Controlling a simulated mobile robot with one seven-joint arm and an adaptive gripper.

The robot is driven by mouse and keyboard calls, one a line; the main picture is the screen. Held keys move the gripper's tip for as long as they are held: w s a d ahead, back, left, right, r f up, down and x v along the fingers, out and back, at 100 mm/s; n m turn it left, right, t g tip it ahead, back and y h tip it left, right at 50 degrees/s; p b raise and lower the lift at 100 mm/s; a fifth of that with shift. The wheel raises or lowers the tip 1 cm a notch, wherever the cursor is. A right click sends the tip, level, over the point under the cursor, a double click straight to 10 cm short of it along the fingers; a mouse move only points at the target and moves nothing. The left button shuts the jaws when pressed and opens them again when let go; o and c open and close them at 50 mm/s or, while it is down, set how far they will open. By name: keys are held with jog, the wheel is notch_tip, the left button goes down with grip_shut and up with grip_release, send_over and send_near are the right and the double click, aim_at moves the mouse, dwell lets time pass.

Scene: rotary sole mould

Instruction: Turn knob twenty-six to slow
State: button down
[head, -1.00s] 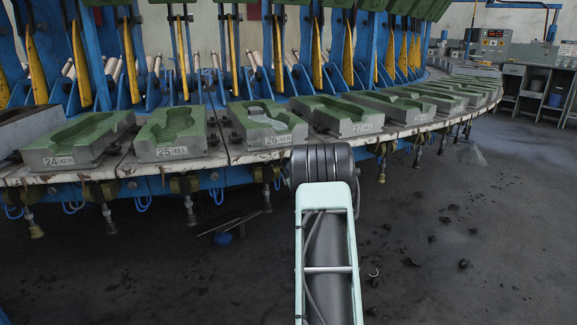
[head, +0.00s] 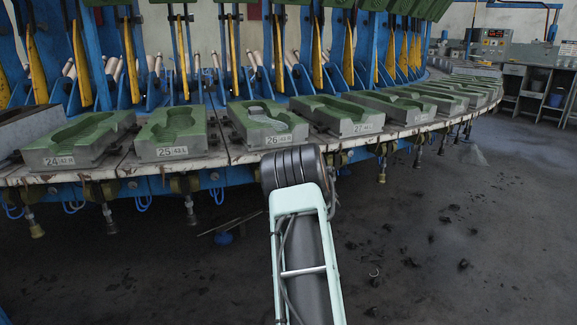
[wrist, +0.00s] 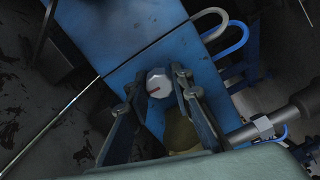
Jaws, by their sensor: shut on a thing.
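In the head view, mould 26 (head: 268,113) lies on the table rim above this area. My arm hides the gripper and knob there. I cannot read any slow marking.
Moulds 25 (head: 172,137) and 27 (head: 338,112) flank mould 26 on the table edge (head: 240,154). Blue hoses (wrist: 228,38) loop beside the panel in the wrist view, and a grey cylinder (wrist: 275,118) lies to the right. The floor (head: 430,250) at right is mostly open, with dark scraps.

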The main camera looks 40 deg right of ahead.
jog(key=shift+n, duration=0.5)
jog(key=c, duration=1.7)
grip_release()
jog(key=v, duration=1.2)
